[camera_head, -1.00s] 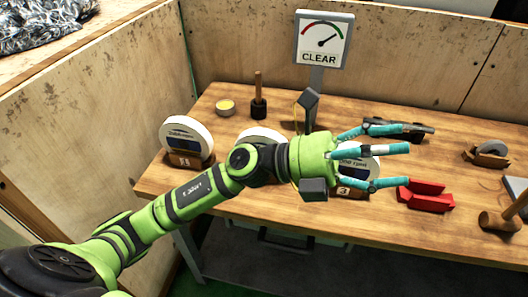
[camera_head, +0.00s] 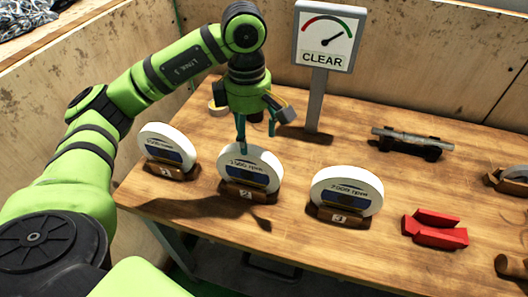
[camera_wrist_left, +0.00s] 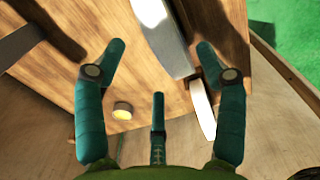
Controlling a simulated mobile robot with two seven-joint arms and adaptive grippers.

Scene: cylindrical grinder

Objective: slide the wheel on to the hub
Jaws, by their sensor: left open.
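Three white wheels with blue labels stand upright in wooden holders in the head view: a left wheel (camera_head: 168,141), a middle wheel (camera_head: 250,166) marked 2, and a right wheel (camera_head: 347,188) marked 3. My left gripper (camera_head: 256,126) points down, open, just above and behind the middle wheel; one finger overlaps its top edge in the picture, and contact cannot be told. In the wrist view its teal fingers (camera_wrist_left: 161,78) are spread, with a white wheel edge (camera_wrist_left: 163,38) between and beyond the tips. A metal shaft (camera_head: 412,141) lies on a black stand; I cannot tell which part is the hub.
A gauge sign (camera_head: 325,37) reading CLEAR stands on a post behind the wheels. A red block (camera_head: 436,229) lies at the front right. Wooden walls enclose the back and left.

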